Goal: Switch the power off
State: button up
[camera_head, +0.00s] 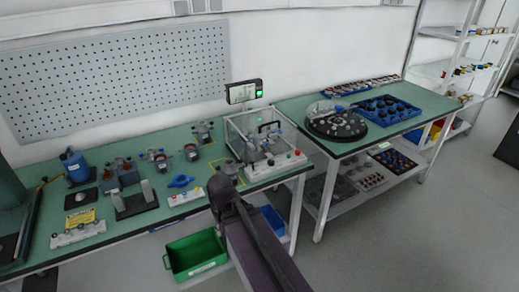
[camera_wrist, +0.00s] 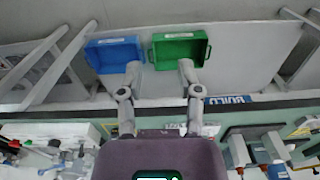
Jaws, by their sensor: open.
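A clear-walled test box (camera_head: 265,143) stands at the right end of the long green bench, with a small red knob (camera_head: 298,152) at its front right corner. A lit display (camera_head: 244,92) stands above it. White strips lie on the bench, one by a yellow label (camera_head: 80,218) and one near the middle (camera_head: 186,196). I cannot tell which part is the power switch. My gripper (camera_wrist: 160,72) is open and empty in the wrist view, its two fingers apart. My dark arm reaches up to the bench's front edge in the head view; its fingertips are not clear there.
A green bin (camera_head: 196,256) and a blue bin (camera_head: 272,220) sit below the bench; the wrist view shows the green bin (camera_wrist: 180,48) and blue bin (camera_wrist: 115,54) beyond my fingers. A second table (camera_head: 432,105) stands right. Small devices crowd the bench. Floor at right is clear.

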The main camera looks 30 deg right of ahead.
jog(key=shift+w+d, duration=0.1)
jog(key=shift+w, duration=0.05)
jog(key=t+p, duration=0.6)
jog(key=p, duration=0.1)
send_near(253, 162)
jog(key=shift+v, duration=1)
jog(key=shift+w+b, duration=0.1)
jog(key=shift+b, duration=0.25)
jog(key=shift+b+x, duration=2.55)
jog(key=shift+x, duration=0.4)
jog(key=shift+f, duration=0.15)
jog(key=shift+b+x, duration=2.35)
jog(key=shift+x, duration=0.2)
jog(key=shift+w, duration=0.1)
